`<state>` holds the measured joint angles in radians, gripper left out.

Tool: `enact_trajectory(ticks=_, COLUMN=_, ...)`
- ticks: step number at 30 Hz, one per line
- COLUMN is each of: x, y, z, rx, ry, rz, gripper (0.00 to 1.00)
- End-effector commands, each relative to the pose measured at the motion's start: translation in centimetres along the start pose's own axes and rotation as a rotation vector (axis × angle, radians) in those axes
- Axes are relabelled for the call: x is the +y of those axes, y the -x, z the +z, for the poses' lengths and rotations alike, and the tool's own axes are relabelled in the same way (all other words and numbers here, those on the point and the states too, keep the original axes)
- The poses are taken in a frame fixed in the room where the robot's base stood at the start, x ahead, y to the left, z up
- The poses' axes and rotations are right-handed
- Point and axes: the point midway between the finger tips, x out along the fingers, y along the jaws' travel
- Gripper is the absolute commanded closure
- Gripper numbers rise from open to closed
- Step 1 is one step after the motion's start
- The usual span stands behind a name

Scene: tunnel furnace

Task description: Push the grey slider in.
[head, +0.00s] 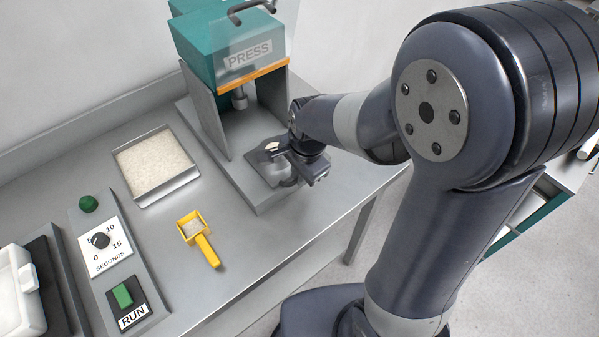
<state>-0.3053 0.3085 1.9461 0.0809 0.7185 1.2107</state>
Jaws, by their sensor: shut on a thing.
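The grey slider (262,158) is a flat dark plate at the front opening of the teal press (225,42). It sticks out in front of the press opening, on the press's grey base. A small pale patch (272,146) shows on it. My gripper (290,175) is low at the slider's front right end and is shut on it. The gripper and wrist hide the gripped part and the slider's right side.
A tray of white grains (188,187) and a yellow scoop (208,252) lie left of the press. Left of them are a dial panel (97,238), a green RUN switch (122,296) and a white container (18,300). The table's front edge runs below my arm.

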Motion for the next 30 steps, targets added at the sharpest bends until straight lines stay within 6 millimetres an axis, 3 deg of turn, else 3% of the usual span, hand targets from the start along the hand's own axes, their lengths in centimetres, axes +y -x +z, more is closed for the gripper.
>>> enact_trajectory(ticks=4, x=-1.7, y=-0.2, z=0.0, rx=0.000, ry=0.001, rz=-0.001, gripper=1.00)
enact_trajectory(ticks=12, x=-7.6, y=-1.3, z=-0.1, rx=0.001, ry=0.003, rz=-0.003, gripper=1.00)
enact_trajectory(ticks=18, x=-10.6, y=-1.8, z=-0.2, rx=0.001, ry=0.001, rz=-0.004, gripper=1.00)
enact_trajectory(ticks=30, x=-11.3, y=-1.9, z=-0.2, rx=0.001, ry=0.000, rz=-0.004, gripper=1.00)
